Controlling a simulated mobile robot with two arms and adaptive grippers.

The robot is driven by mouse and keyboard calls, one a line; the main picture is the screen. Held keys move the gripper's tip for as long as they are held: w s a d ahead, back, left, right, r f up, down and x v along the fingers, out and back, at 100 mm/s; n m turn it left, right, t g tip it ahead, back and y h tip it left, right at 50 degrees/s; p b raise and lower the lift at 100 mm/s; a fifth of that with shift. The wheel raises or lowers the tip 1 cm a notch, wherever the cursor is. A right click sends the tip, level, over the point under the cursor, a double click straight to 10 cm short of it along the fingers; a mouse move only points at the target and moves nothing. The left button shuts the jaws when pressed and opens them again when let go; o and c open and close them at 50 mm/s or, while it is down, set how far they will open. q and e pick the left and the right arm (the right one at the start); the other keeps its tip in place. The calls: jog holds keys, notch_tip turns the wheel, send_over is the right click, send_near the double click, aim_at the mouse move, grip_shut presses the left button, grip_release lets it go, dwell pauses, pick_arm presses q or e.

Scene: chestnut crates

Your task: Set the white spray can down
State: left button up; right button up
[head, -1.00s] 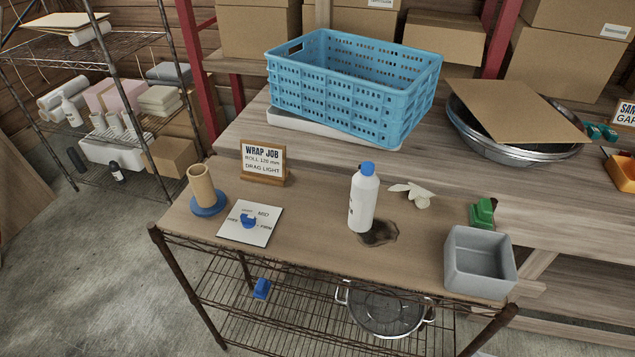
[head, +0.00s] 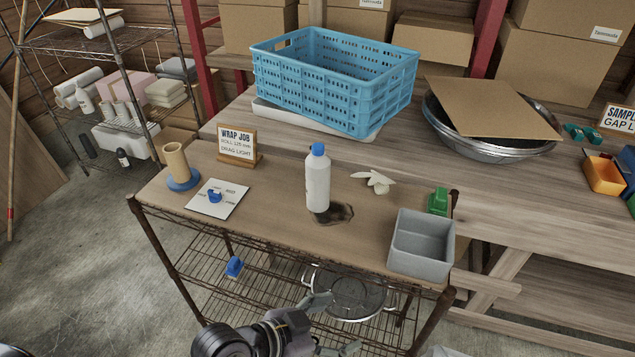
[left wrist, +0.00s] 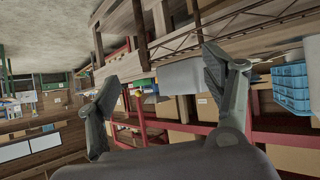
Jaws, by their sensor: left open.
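A white spray can (head: 318,185) with a blue cap stands upright on the wooden top of the wire cart (head: 270,205), at the left edge of a dark stain (head: 338,213). Nothing holds it. My left gripper (head: 333,325) is at the bottom of the head view, in front of the cart and nearer to me than the can. Its fingers are apart and empty. The left wrist view also shows the open left gripper (left wrist: 160,78) with nothing between its fingers; the can cannot be made out there. My right gripper is not in view.
Left of the can are a sign (head: 238,145), a cardboard tube on a blue base (head: 178,165) and a white card (head: 217,199). Right are a crumpled white glove-like thing (head: 374,182), a grey bin (head: 422,243) and a green object (head: 438,201). A blue crate (head: 335,85) stands behind.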

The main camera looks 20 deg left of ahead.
pick_arm(q)
jog(key=w+d+r+m+t+h, duration=0.2)
jog(key=w+d+r+t+h, duration=0.15)
jog(key=r, duration=0.55)
jog(key=w+a+r+n+t+y, duration=0.2)
jog(key=w+a+r+n+t, duration=0.2)
jog(key=w+r+t, duration=0.3)
jog(key=n+y, duration=0.7)
jog(key=y, duration=0.5)
send_near(316, 175)
jog(key=shift+g+h, duration=0.25)
jog(key=shift+g, duration=0.3)
jog(key=w, duration=0.4)
jog(key=w+r, duration=0.1)
jog(key=w, duration=0.1)
jog(key=shift+w+a+r, duration=0.15)
jog(key=shift+w+a, duration=0.15)
jog(key=shift+a, duration=0.05)
jog(key=shift+w+a+f, duration=0.1)
jog(key=shift+w+a, duration=0.1)
jog(key=shift+w, duration=0.85)
jog(key=shift+w+a+f, duration=0.1)
jog(key=shift+w+a, duration=0.05)
jog(key=shift+w, duration=0.9)
jog(key=shift+w+a+f, duration=0.1)
jog(key=shift+w+a, duration=0.1)
jog(key=shift+w, duration=0.85)
jog(key=shift+c, duration=0.3)
